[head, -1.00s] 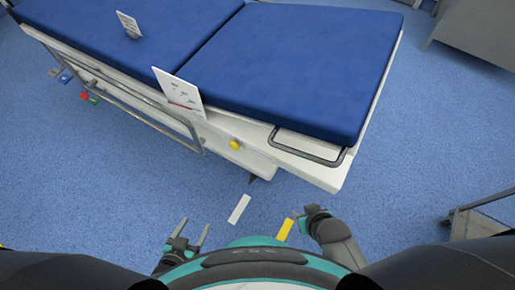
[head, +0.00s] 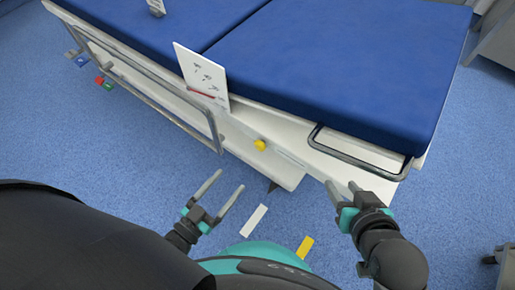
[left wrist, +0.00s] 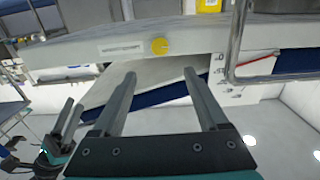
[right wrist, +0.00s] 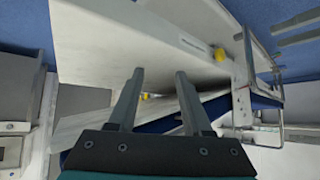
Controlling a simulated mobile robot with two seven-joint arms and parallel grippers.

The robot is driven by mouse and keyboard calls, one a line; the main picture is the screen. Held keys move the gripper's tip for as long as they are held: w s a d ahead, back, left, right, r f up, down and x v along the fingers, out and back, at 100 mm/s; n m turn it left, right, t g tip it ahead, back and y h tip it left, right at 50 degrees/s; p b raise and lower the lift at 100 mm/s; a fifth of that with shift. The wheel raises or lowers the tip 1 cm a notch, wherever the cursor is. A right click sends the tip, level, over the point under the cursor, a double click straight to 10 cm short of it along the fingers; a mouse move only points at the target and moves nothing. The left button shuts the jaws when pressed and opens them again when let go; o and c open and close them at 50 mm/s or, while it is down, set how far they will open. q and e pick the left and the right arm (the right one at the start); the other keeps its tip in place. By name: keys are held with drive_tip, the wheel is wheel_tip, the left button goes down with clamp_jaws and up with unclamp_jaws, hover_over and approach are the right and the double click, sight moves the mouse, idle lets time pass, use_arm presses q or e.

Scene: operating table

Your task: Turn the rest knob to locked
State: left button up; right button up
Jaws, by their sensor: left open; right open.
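The yellow knob (head: 260,144) sits on the white side rail of the operating table, right of the upright card. It also shows as a round yellow face in the left wrist view (left wrist: 159,46) and as a yellow knob in the right wrist view (right wrist: 219,54). A small label strip (head: 291,157) lies beside it. My left gripper (head: 230,180) is open and empty, short of the knob and to its lower left. My right gripper (head: 342,185) is open and empty, to the knob's lower right near the table end.
The blue mattress (head: 335,70) covers the table top. A white card with drawings (head: 202,77) stands at its edge. A grey side rail (head: 150,98) runs left of the knob, and a metal loop (head: 358,155) is at the right end. White (head: 254,220) and yellow (head: 306,247) floor strips lie below.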

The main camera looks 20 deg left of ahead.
sight(258, 147)
use_arm(q)
drive_tip(key=b+x, duration=0.2)
drive_tip(key=x, duration=0.8)
drive_tip(key=shift+w+d+f+b, duration=0.1)
drive_tip(key=shift+w+b, duration=0.15)
drive_tip(key=shift+b, duration=0.15)
drive_tip(key=shift+b+x, duration=0.45)
drive_tip(key=shift+x, duration=0.95)
use_arm(e)
drive_tip(key=a+r+t+y, duration=0.3)
drive_tip(key=a+t, duration=0.2)
drive_tip(key=t, duration=0.1)
drive_tip(key=shift+w+a+m+t, duration=0.3)
drive_tip(key=shift+a, duration=0.1)
use_arm(q)
drive_tip(key=shift+c, duration=0.3)
clamp_jaws()
